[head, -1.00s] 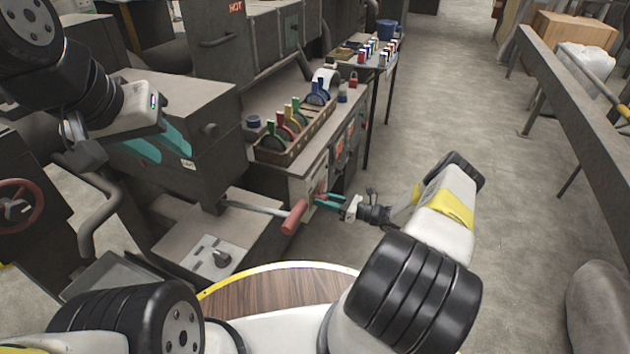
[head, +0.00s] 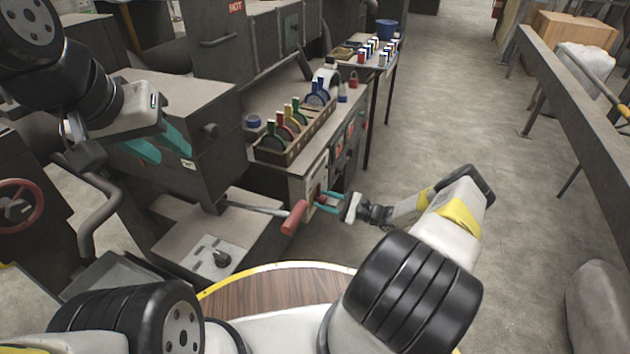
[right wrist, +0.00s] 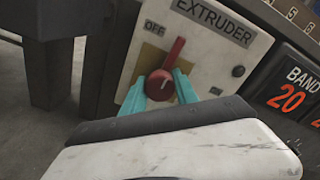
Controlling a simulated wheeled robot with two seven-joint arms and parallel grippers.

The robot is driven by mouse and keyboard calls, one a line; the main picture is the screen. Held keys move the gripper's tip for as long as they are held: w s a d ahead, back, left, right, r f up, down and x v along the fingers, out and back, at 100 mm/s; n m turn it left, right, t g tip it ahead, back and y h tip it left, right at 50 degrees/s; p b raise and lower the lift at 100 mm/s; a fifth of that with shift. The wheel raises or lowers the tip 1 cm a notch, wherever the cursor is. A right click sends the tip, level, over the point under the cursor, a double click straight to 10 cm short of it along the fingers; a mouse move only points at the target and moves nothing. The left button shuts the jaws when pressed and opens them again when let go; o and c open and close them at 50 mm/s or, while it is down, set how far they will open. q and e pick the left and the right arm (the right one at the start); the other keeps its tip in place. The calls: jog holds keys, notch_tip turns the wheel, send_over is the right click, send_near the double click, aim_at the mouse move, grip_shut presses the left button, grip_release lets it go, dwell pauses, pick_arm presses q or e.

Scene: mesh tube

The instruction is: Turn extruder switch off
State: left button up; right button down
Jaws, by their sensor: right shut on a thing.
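The extruder switch is a red rotary knob with a lever (right wrist: 178,55) on a pale panel (right wrist: 215,75) marked EXTRUDER and OFF. In the right wrist view the lever points along the tilted panel's upward direction, with the OFF label to its upper left. My right gripper (right wrist: 160,88) has its teal fingers on either side of the red knob and is shut on it. In the head view my right gripper (head: 318,202) is at the cabinet's front panel, partly covering it. My left gripper (head: 165,147) is raised at the left, its teal fingers apart and empty.
A red-handled lever (head: 292,217) sticks out just left of my right gripper. A crate of coloured-handled tools (head: 290,140) stands on the cabinet top. A heater panel marked BAND 20 (right wrist: 295,95) adjoins the switch panel. The floor to the right (head: 440,120) is clear.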

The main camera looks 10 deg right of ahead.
jog(key=shift+d+n, duration=0.1)
jog(key=shift+n, duration=0.3)
jog(key=c, duration=0.9)
grip_release()
jog(key=shift+c, duration=0.2)
jog(key=v, duration=0.7)
jog(key=shift+s+d, duration=0.25)
jog(key=shift+d, duration=0.05)
